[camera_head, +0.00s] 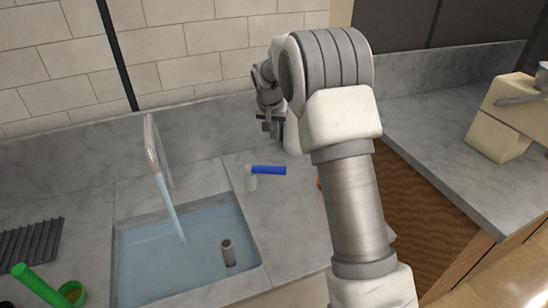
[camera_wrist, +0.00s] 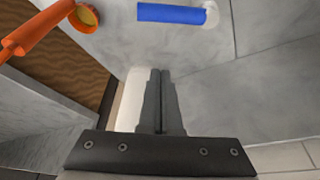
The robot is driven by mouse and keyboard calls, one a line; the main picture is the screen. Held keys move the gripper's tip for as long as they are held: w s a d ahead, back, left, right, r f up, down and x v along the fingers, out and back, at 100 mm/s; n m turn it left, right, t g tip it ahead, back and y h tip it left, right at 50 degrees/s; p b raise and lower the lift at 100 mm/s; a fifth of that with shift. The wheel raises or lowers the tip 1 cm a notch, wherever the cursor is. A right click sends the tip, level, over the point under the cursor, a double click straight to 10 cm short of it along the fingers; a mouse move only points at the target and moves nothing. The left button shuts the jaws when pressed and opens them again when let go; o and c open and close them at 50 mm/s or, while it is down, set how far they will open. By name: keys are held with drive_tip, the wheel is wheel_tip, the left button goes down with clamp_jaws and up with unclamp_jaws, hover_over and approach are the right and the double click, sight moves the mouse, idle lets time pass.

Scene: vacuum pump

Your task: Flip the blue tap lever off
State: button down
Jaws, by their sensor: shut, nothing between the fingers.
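The blue tap lever (camera_head: 268,170) sticks out to the right from the top of a short white post (camera_head: 251,183), on the counter right of the sink. It also shows at the top of the wrist view (camera_wrist: 172,13). Water runs from the tap spout (camera_head: 153,150) into the sink (camera_head: 190,212). My gripper (camera_head: 268,128) is behind the lever near the back wall, apart from it. In the wrist view my gripper (camera_wrist: 161,76) is shut with nothing between its fingers, and the lever lies beyond the fingertips.
An orange object with a handle (camera_wrist: 45,28) lies near the counter edge. A green handled object (camera_head: 45,284) and a dark ridged rack (camera_head: 30,241) are left of the sink. A grey cylinder (camera_head: 229,252) stands in the sink. A beige machine (camera_head: 505,120) stands on the right counter.

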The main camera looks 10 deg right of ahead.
sight(267, 170)
wheel_tip(267, 170, down, 10)
drive_tip(key=shift+s, duration=0.25)
idle(0.5)
